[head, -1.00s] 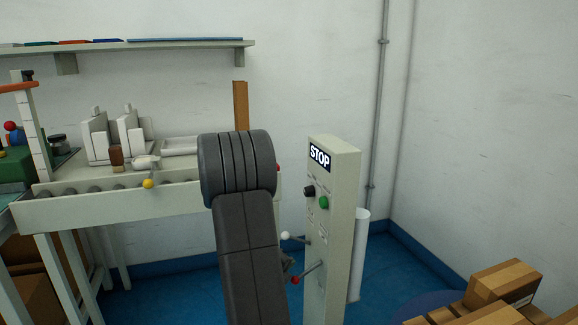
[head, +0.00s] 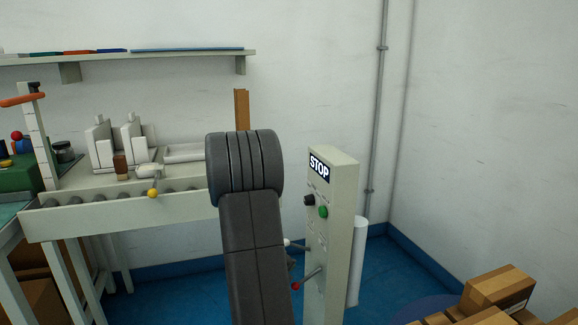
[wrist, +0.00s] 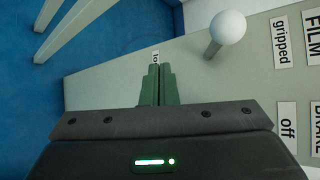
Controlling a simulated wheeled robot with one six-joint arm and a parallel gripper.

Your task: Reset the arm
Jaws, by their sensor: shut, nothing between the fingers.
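My arm fills the middle of the head view and hides part of the control post. My gripper (wrist: 158,85) shows in the wrist view with its green fingers together and nothing between them. The fingers point at the pale post face, over or near a small label that they partly cover. The grey control post (head: 335,220) carries a STOP sign, a black knob (head: 309,200) and a green button (head: 323,212). A white-ball lever (head: 287,243) and a red-ball lever (head: 296,286) stick out lower down. The white ball (wrist: 228,27) is right of the fingertips in the wrist view, apart from them.
A roller bench (head: 120,215) with white fixtures stands at left, under a wall shelf (head: 150,53). Cardboard boxes (head: 497,290) lie at lower right. A white cylinder (head: 357,260) stands behind the post. Blue floor (head: 385,275) shows between post and boxes.

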